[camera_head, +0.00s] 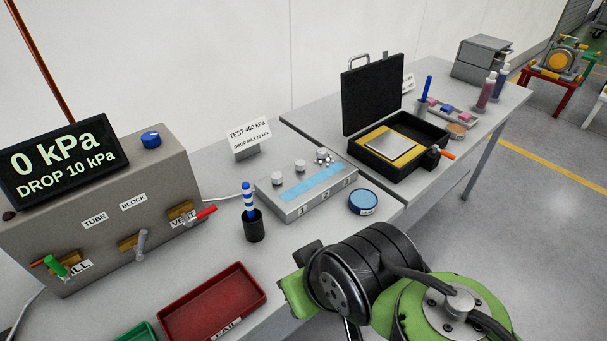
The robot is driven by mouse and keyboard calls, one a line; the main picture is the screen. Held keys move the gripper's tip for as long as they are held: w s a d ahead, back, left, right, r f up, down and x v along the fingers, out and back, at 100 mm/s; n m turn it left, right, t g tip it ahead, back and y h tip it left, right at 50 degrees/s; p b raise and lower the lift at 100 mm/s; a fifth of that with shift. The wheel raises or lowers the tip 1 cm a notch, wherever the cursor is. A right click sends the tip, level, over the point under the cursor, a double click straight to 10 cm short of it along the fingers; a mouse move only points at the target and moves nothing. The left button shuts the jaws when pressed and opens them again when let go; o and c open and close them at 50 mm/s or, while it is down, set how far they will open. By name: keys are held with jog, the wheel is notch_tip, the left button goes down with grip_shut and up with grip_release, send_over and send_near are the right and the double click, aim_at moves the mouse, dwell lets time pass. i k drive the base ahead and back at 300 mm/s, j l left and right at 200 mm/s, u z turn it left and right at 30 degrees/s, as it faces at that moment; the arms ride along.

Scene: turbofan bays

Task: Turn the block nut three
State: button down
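A grey block (290,208) with a light blue strip lies on the bench in the middle, its front face numbered 1, 2 and 3. Three small fittings stand along its back edge. The rightmost, block nut three by the numbering (323,157), is silvery and looks more jagged than the two pale round ones, the left one (277,180) and the middle one (300,166). My green and black arm fills the bottom centre and right, in front of the block and apart from it in the picture. My gripper's fingers do not show.
A black cup (253,230) with a blue-striped tool stands left of the block; a blue round tin (363,202) lies right. A test panel (110,220) reads 0 kPa. A red tray (212,305) lies in front. An open black case (403,155) stands on the bench behind right.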

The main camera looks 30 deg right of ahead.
aim_at(321, 153)
jog(key=i+l, duration=0.1)
jog(key=l, duration=0.9)
jog(key=i+l+z, duration=0.1)
jog(key=l, duration=0.4)
